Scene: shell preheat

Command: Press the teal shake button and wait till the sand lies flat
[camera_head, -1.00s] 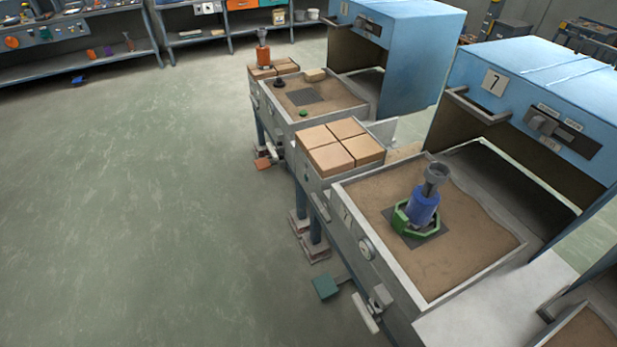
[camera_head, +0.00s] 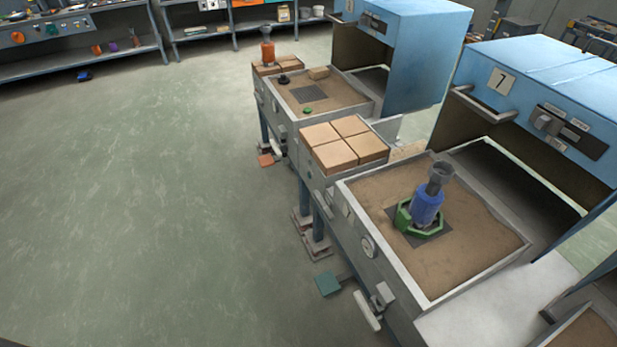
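The teal shake button (camera_head: 328,284) is a flat square plate low at the left side of the number 7 station, near the floor. The sand (camera_head: 455,262) fills the metal tray (camera_head: 393,276) of that station. Its surface looks slightly uneven toward the back right. A blue cylinder with a grey top (camera_head: 427,205) stands in a green ring (camera_head: 404,219) on a dark square plate (camera_head: 388,213) in the sand. Neither of my grippers is in view.
A blue hood numbered 7 (camera_head: 500,82) stands behind the tray. Tan blocks (camera_head: 338,152) sit beside it. A second station has its own sand tray (camera_head: 345,97) and an orange pedal (camera_head: 266,160). The green floor (camera_head: 130,210) at left is open.

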